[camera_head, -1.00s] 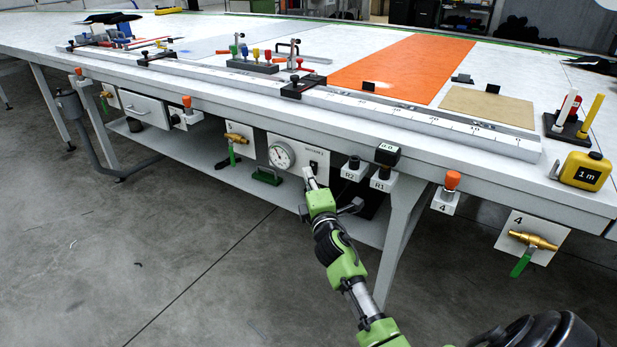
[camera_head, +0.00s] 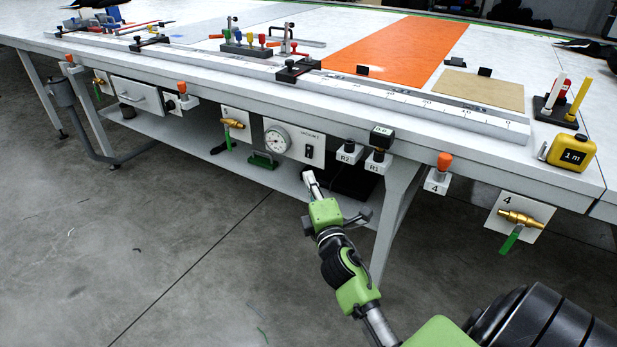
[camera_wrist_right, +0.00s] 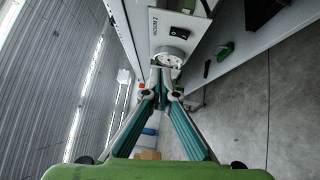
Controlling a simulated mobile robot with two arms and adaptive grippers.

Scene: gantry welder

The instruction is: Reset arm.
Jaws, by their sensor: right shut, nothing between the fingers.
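My right gripper (camera_head: 309,177) is in the middle of the head view, just below the vacuum panel (camera_head: 318,147) with its round gauge (camera_head: 277,139) and black switch (camera_head: 309,152). Its slim fingers are together and empty, apart from the panel in the picture. In the right wrist view the teal fingers (camera_wrist_right: 163,79) meet at their tips, and the panel (camera_wrist_right: 177,18) and gauge (camera_wrist_right: 172,56) lie beyond them. My left gripper is out of view in both pictures.
The long white table (camera_head: 230,82) has a ruler rail along its front. A lower shelf (camera_head: 190,150) runs beneath.

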